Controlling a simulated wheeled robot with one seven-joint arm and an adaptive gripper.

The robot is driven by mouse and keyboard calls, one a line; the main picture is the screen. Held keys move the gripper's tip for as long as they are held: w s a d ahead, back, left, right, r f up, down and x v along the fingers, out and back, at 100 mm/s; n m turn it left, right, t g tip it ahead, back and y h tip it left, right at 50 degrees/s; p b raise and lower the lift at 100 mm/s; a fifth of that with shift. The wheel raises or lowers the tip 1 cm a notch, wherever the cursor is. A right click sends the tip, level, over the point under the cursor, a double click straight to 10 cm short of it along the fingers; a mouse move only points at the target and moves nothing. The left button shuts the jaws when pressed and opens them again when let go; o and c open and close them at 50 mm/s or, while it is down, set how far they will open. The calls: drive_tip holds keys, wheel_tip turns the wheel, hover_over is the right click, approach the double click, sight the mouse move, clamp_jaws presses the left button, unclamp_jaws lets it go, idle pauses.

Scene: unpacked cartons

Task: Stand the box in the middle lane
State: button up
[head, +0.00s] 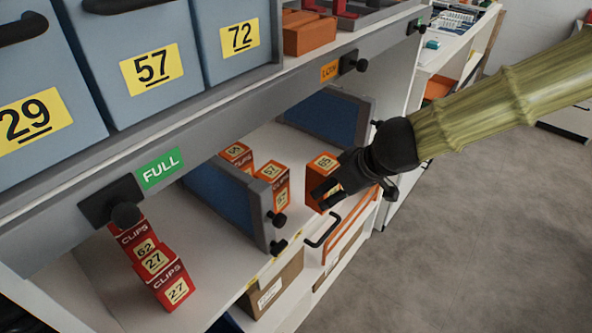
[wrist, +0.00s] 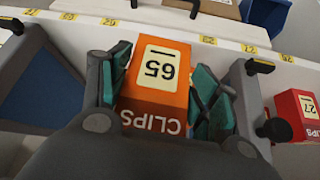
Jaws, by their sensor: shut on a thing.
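The orange CLIPS box (head: 323,165) marked 65 is between the fingers of my gripper (head: 335,183). In the wrist view the box (wrist: 156,80) is clasped by green pads on both sides of my gripper (wrist: 160,92), its label upside down. It is upright or nearly so, near the front of the lane between two blue dividers, the near one (head: 222,195) and the far one (head: 330,115). Other orange boxes, marked 57 (head: 272,180) and 55 (head: 236,154), stand in that lane. I cannot tell whether the held box touches the shelf.
Red CLIPS boxes (head: 172,285) fill part of the left lane; one shows in the wrist view (wrist: 298,114). Grey bins (head: 140,65) sit on the shelf above, whose front rail (head: 215,135) hangs over the lanes. Brown cartons (head: 275,285) lie below. Open floor (head: 470,220) is at right.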

drive_tip(key=shift+w+a+f+p, duration=0.7)
drive_tip(key=shift+w+a, duration=0.3)
drive_tip(key=shift+w, duration=0.9)
drive_tip(key=shift+w+a+f+p, duration=0.55)
drive_tip(key=shift+w+a+f, duration=0.4)
drive_tip(key=shift+w, duration=0.9)
drive_tip(key=shift+w+a+f+p, duration=0.65)
drive_tip(key=shift+w+a, duration=0.4)
drive_tip(key=shift+w, duration=0.85)
drive_tip(key=shift+f+b, duration=0.2)
drive_tip(key=shift+b, duration=0.2)
drive_tip(key=o, duration=0.9)
drive_tip(key=shift+r, duration=0.15)
drive_tip(key=shift+r+p, duration=0.15)
drive_tip(key=shift+p, duration=0.35)
drive_tip(key=shift+p+v, duration=0.35)
drive_tip(key=shift+v, duration=5.6)
drive_tip(key=shift+s, duration=0.1)
